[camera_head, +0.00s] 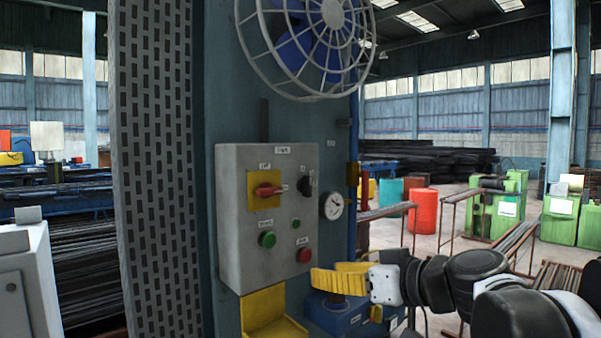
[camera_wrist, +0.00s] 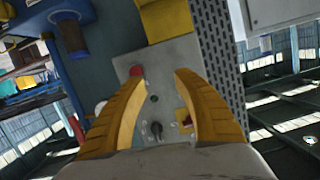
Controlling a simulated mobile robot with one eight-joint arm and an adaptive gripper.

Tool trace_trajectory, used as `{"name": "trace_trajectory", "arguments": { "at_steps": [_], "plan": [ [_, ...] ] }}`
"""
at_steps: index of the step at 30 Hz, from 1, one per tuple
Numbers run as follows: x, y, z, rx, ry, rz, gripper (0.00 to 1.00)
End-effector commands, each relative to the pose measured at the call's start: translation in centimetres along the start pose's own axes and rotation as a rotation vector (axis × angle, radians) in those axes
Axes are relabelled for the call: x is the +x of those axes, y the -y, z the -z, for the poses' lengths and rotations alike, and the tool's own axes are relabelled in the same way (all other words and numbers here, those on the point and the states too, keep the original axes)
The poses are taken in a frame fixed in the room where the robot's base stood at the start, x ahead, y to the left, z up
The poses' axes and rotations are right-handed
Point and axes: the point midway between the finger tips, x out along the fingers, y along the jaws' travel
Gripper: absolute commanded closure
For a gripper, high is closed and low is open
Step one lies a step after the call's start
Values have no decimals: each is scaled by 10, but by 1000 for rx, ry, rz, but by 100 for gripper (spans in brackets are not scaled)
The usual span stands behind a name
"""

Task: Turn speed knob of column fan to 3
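A grey control box (camera_head: 240,215) is fixed to the blue column below the caged fan (camera_head: 310,40). A small black knob (camera_head: 306,183) is at the box's upper right; its label is too small to read. In the wrist view the picture is turned over, and the black knob (camera_wrist: 157,130) shows low between my fingers. My gripper (camera_head: 325,273) has yellow fingers and is at the box's lower right, apart from the knob. In the wrist view my gripper (camera_wrist: 158,77) is open, with nothing between the fingertips. The knob's setting cannot be read.
The box also carries a red switch (camera_head: 268,190) on a yellow plate, a green button (camera_head: 267,239), a small green light or button (camera_head: 295,223) and a red button (camera_head: 304,255). A round gauge (camera_head: 332,206) is at its right side. A yellow bracket (camera_head: 265,312) is below.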

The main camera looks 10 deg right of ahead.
Motion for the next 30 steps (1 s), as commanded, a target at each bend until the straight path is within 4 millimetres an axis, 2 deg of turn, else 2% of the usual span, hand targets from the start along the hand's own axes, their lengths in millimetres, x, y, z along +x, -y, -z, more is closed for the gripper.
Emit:
{"name": "trace_trajectory", "arguments": {
  "at_steps": [1,3,6,9,14,24,30],
  "plan": [
    [-7,-7,53,-19,-54,-2,65],
    [-11,-17,96,-50,-125,-6,65],
    [-17,-29,139,-84,-201,-17,65],
    [-21,-36,161,-104,-246,-27,65],
    [-14,-40,171,-115,-266,-31,65],
    [48,-40,188,-114,-264,-28,65],
    [75,-41,194,-113,-264,-30,65]
  ]
}}
